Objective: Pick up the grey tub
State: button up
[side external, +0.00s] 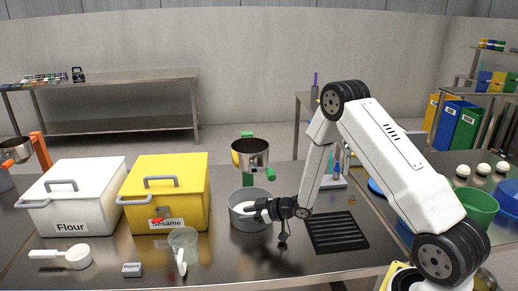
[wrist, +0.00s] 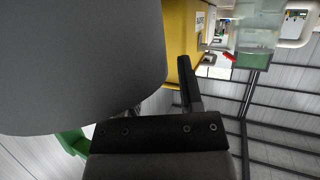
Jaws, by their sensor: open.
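The grey tub (side external: 240,223) stands on the metal table in the side view, to the right of the yellow sesame bin. In the wrist view a large smooth grey shape (wrist: 75,65), apparently the tub's wall, fills the upper left close to the camera. My gripper (side external: 258,210) reaches in from the right at the tub's right front side, with its jaws open. In the wrist view one dark finger (wrist: 190,88) shows to the right of the grey shape. The other finger is hidden there. I cannot tell whether the jaws straddle the tub's wall.
The yellow bin (side external: 188,182) and white flour bin (side external: 80,190) stand at left. A clear cup (side external: 183,241) and white scoop (side external: 77,257) lie in front. A metal pot on a green stand (side external: 250,153) is behind the tub. A black grate (side external: 337,232) lies right.

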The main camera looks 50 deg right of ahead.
grip_shut()
dwell(1.4)
